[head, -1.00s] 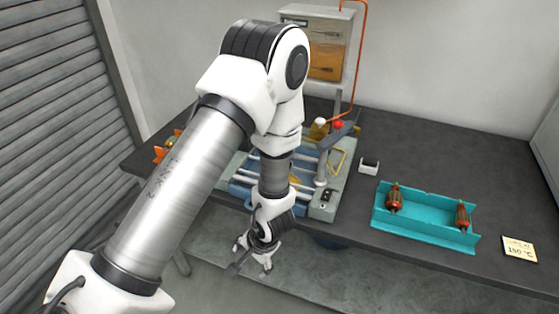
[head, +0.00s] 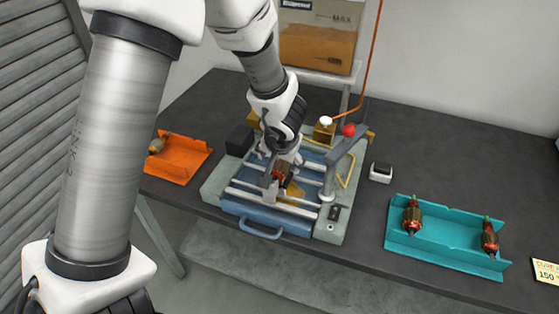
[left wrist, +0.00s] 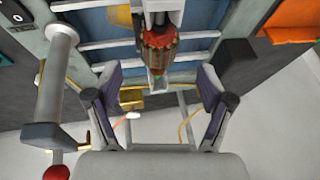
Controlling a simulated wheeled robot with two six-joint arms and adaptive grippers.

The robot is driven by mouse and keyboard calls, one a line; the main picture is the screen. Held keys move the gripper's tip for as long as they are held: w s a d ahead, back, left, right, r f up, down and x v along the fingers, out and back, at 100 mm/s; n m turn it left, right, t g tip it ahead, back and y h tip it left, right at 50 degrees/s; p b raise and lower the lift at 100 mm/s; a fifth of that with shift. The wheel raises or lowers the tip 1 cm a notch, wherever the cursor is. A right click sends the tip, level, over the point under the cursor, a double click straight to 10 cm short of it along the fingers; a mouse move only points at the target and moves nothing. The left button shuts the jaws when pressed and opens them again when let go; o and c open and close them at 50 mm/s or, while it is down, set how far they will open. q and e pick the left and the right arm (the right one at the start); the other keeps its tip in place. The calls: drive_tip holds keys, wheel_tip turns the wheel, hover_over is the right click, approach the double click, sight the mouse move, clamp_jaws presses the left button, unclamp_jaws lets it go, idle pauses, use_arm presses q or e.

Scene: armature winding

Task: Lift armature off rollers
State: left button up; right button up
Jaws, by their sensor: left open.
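The armature, with a copper-brown wound body, lies on the rollers (head: 242,193) of the grey and blue fixture; in the head view it shows partly beside my gripper, and in the left wrist view the armature (left wrist: 159,45) shows at top centre. My left gripper (head: 274,168) is over the fixture at the armature. In the left wrist view its two dark-padded fingers (left wrist: 155,88) are spread wide, with nothing between them, and the armature appears beyond their tips. My right gripper is in neither view.
A teal tray (head: 450,248) with two more armatures stands at the right. An orange tray (head: 180,160) is at the left. A post with a red ball (head: 348,130) rises beside the fixture's right side. A small dark-topped box (head: 381,172) stands between fixture and teal tray.

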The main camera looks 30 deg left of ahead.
sight(279, 168)
use_arm(q)
drive_tip(key=shift+s+d+f, duration=0.15)
drive_tip(key=shift+s+f, duration=0.05)
drive_tip(key=shift+f, duration=0.3)
drive_tip(key=shift+f+b, duration=0.3)
drive_tip(key=shift+b, duration=0.2)
drive_tip(key=x, duration=0.1)
drive_tip(key=b+x, duration=0.1)
drive_tip(key=x, duration=0.1)
drive_tip(key=b+x, duration=0.1)
drive_tip(key=x, duration=0.1)
drive_tip(key=shift+w+a+r, duration=0.2)
drive_tip(key=shift+w+a, duration=0.05)
drive_tip(key=shift+w, duration=0.15)
drive_tip(key=shift+d+r, duration=0.1)
drive_tip(key=shift+r, duration=0.1)
drive_tip(key=shift+s+d+r, duration=0.1)
drive_tip(key=shift+s+r, duration=0.05)
drive_tip(key=shift+s, duration=0.15)
drive_tip(key=c, duration=0.4)
clamp_jaws()
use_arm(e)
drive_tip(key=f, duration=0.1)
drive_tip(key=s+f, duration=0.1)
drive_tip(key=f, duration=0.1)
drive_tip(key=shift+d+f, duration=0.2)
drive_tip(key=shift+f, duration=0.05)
